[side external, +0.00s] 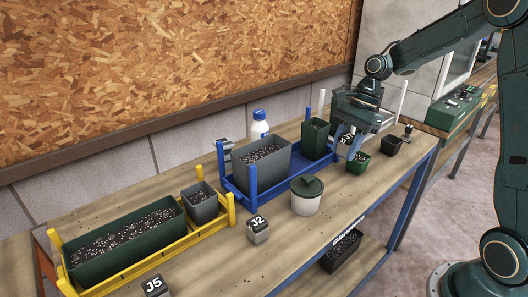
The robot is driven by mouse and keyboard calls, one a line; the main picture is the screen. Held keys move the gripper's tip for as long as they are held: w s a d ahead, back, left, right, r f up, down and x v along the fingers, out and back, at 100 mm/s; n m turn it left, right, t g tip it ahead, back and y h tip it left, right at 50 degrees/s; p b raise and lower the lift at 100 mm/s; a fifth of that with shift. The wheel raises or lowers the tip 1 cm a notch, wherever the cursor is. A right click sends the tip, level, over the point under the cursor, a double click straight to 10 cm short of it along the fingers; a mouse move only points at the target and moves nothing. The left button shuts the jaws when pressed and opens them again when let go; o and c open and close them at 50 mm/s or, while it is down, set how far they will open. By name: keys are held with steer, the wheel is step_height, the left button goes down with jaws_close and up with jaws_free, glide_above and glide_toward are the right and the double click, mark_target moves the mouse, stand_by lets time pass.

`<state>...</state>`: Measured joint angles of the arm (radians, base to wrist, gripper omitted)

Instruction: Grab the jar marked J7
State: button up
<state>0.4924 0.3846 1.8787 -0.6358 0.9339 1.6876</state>
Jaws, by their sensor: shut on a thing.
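My gripper (352,146) is at the right part of the bench, pointing down beside the tall dark green pot. It is shut on a small jar (346,139) with a dark lid and white marking. The marking starts with J; the rest is too small and partly covered to read surely. The gripper hides much of this jar, and I cannot tell whether it touches the bench. A jar marked J2 (258,233) stands at the bench's front middle. A jar marked J5 (155,286) shows at the bottom left.
A blue rack (262,198) holds a grey planter and the tall green pot (315,139). A yellow rack (205,235) holds more planters. A lidded white tub (306,197) stands in front. Small pots (358,163) (391,146) stand near the gripper. A white bottle (260,127) is behind.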

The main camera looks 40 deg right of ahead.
mark_target(346, 137)
step_height(346, 137, up, 8)
steer(key=shift+r, duration=0.1)
stand_by(0.4)
stand_by(0.5)
